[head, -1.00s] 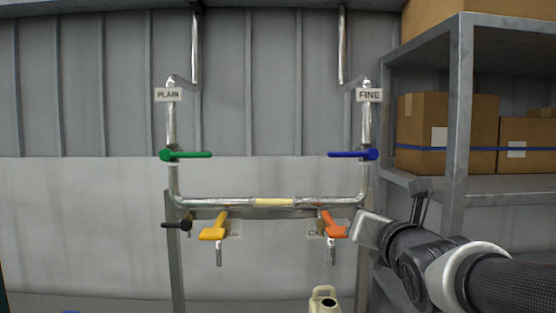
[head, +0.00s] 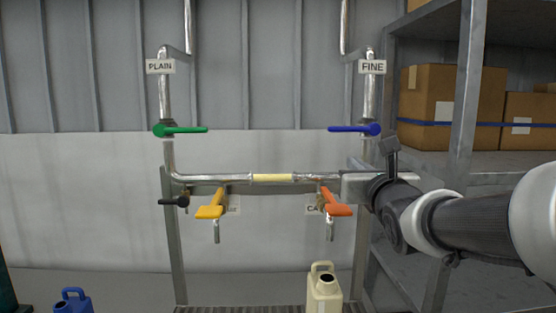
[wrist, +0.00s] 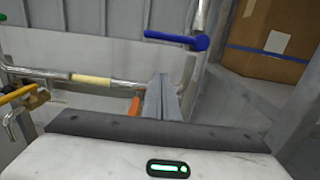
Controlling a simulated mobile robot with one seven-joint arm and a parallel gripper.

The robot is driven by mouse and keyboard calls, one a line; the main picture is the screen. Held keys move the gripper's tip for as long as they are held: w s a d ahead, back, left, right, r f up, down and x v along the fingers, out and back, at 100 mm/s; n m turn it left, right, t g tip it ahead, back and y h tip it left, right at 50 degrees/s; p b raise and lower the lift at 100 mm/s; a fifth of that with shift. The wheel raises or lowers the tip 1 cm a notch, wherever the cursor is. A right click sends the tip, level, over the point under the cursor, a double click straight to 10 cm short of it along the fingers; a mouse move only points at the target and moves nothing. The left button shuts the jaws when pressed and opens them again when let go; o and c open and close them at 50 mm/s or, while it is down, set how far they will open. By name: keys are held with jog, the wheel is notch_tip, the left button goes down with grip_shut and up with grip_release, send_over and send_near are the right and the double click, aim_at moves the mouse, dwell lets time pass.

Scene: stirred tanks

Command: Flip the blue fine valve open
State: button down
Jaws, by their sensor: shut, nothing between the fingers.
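The blue fine valve (head: 355,129) is a lever on the right vertical pipe, below the FINE label (head: 372,67). Its handle points left, crosswise to the pipe. In the wrist view the blue lever (wrist: 178,40) is ahead, beyond the fingertips and above them in the picture. My gripper (head: 350,185) is below the blue handle in the head view, near the right end of the horizontal pipe. Its fingers are together and empty, also in the wrist view (wrist: 162,95). I see no contact with the blue lever.
A green lever (head: 182,130) is on the left pipe, below the PLAIN label (head: 160,67). Yellow (head: 211,211) and orange (head: 337,210) taps hang below the horizontal pipe (head: 215,179). A cream jug (head: 323,292) stands below. A shelf with boxes (head: 455,105) is at right.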

aim_at(350, 129)
jog(key=w+r+p, duration=0.3)
jog(key=w+r, duration=0.1)
jog(key=w, duration=0.2)
jog(key=shift+w, duration=0.3)
jog(key=shift+w+r+m, duration=0.1)
jog(key=shift+r+m, duration=0.05)
jog(key=shift+m, duration=0.15)
